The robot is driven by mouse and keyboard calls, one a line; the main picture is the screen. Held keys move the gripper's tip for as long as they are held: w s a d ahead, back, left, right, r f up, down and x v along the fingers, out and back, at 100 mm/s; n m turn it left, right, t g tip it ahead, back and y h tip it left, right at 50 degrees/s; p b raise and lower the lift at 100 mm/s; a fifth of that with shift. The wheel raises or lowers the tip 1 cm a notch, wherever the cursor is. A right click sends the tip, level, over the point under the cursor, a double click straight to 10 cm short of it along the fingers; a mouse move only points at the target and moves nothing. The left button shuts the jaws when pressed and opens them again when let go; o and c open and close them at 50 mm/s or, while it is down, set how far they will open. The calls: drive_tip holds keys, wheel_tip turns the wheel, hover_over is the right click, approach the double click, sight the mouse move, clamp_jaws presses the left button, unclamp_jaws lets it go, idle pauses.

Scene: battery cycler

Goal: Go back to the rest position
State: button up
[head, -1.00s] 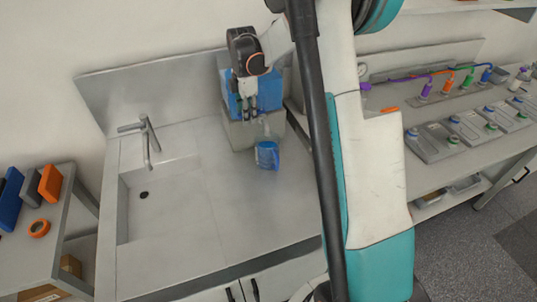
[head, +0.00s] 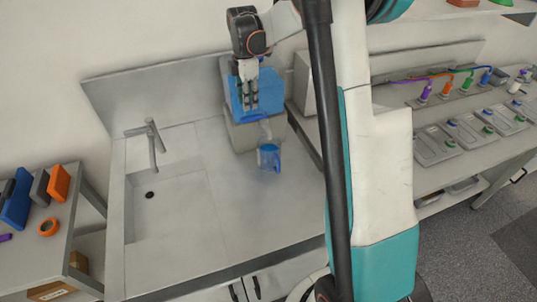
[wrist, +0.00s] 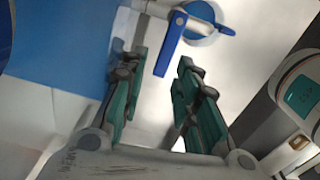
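My gripper (head: 250,104) is in front of the blue and grey dispenser-like box (head: 243,136) at the back of the sink counter. A blue cup (head: 268,158) stands on the counter just in front of the box, below my gripper. A blue-rimmed round shape, likely the cup (wrist: 200,22), shows beyond the fingertips in the wrist view, apart from them.
The sink basin (head: 160,205) with its tap (head: 153,145) is at the left. A side table (head: 62,215) holds orange, grey and blue items. A workbench (head: 470,160) with grey trays and coloured connectors is at the right. The counter front is clear.

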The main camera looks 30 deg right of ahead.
drive_tip(key=s+a+r+m+t+b, duration=0.2)
drive_tip(key=s+a+r+m+b, duration=0.15)
drive_tip(key=s, duration=0.35)
drive_tip(key=s+a+r+m+t+b, duration=0.1)
drive_tip(key=s+a+r+m+b, duration=0.15)
drive_tip(key=s+a+m, duration=0.35)
drive_tip(key=s+a+f+m+t+b, duration=0.2)
drive_tip(key=s+f+m+b, duration=0.1)
drive_tip(key=s, duration=0.5)
drive_tip(key=s+a+f+m+t+b, duration=0.2)
drive_tip(key=s+f+m+b, duration=0.1)
drive_tip(key=s, duration=0.5)
wheel_tip(320, 180, down, 3)
drive_tip(key=shift+s+a+r+m, duration=0.15)
drive_tip(key=shift+s+m, duration=0.2)
drive_tip(key=shift+m, duration=0.3)
drive_tip(key=shift+o, duration=0.5)
